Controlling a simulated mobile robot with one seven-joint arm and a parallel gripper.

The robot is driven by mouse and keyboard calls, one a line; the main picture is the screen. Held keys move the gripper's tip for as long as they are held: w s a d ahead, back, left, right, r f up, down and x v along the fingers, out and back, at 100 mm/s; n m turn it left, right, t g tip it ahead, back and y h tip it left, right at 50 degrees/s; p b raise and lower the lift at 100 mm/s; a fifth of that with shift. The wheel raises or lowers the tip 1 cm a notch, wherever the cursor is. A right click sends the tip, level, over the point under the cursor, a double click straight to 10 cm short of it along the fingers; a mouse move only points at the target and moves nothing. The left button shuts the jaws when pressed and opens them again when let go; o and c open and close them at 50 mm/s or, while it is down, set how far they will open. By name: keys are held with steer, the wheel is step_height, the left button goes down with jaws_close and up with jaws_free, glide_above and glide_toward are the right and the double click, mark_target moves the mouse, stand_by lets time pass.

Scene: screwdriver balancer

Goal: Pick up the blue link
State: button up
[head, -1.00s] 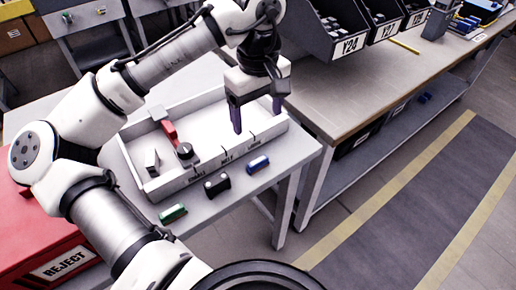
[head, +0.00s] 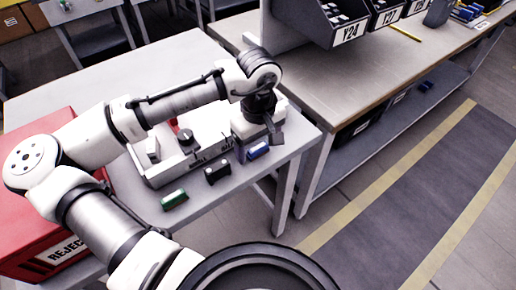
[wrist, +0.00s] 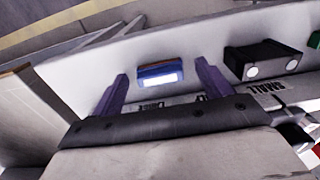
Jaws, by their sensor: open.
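The blue link (head: 258,151) lies on the light table near its front edge, in front of the white tray. In the wrist view the blue link (wrist: 160,75) appears between the two purple fingers, with its pale end facing the camera. My gripper (wrist: 161,70) is open and empty, with a finger to each side of the link in that view. In the head view my gripper is just behind and above the link, and its fingers are mostly hidden. I cannot tell the exact height gap.
A black link (head: 217,172) and a green link (head: 174,199) lie left of the blue one. The white tray (head: 160,178), holding a few parts, stands behind them. A red REJECT bin (head: 45,235) is at left. A wooden bench (head: 370,85) stands to the right.

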steer(key=shift+f, duration=0.2)
steer(key=c, duration=1.1)
steer(key=shift+o, duration=0.2)
steer(key=shift+r, duration=0.1)
